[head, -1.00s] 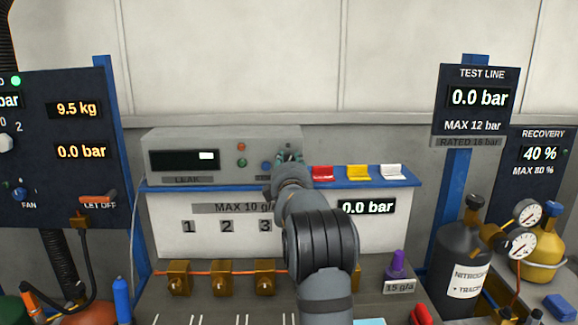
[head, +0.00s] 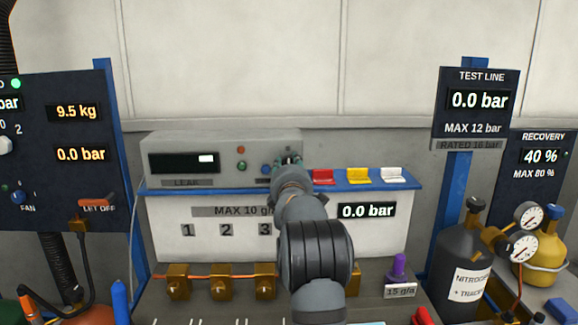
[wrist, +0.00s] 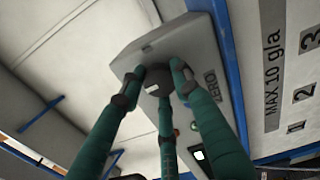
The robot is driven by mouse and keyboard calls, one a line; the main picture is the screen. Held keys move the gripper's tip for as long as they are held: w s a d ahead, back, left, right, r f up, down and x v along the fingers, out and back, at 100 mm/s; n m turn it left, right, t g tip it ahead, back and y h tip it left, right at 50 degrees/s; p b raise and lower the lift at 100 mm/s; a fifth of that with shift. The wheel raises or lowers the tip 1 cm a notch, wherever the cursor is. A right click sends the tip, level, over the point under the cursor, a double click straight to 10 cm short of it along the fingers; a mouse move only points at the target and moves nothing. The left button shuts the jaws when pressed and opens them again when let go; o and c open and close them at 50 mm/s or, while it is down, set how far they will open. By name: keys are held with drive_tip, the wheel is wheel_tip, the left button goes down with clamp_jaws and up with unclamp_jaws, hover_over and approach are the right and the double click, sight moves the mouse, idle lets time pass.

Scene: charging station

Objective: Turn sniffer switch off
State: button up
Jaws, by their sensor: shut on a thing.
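The grey leak detector box (head: 220,143) stands on the blue-edged shelf, with a dark display (head: 184,161) showing a small white block. In the wrist view, the three green fingers of my gripper (wrist: 157,75) close around a dark round knob (wrist: 154,90) on the box's front (wrist: 185,45). I take this knob to be the sniffer switch; its pointing direction is hidden. In the head view, my gripper (head: 288,162) is at the right end of the box's front, and my wrist and fingers cover the knob there.
Small red and green lamps (head: 241,150) sit left of my gripper. Red (head: 322,177), yellow (head: 358,175) and white (head: 392,174) pieces stand on the shelf to the right. Several brass valves (head: 222,281) line the front below. Open space lies above the box.

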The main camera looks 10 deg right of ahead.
drive_tip(key=shift+a+r, duration=0.2)
drive_tip(key=shift+a, duration=0.1)
drive_tip(key=o, duration=1)
drive_tip(key=shift+a+f, duration=0.1)
drive_tip(key=shift+o, duration=0.8)
drive_tip(key=shift+d+f, duration=0.1)
drive_tip(key=shift+d, duration=0.15)
drive_tip(key=s+a, duration=0.1)
drive_tip(key=s, duration=1.1)
drive_tip(key=shift+a, duration=0.35)
drive_tip(key=shift+w, duration=0.1)
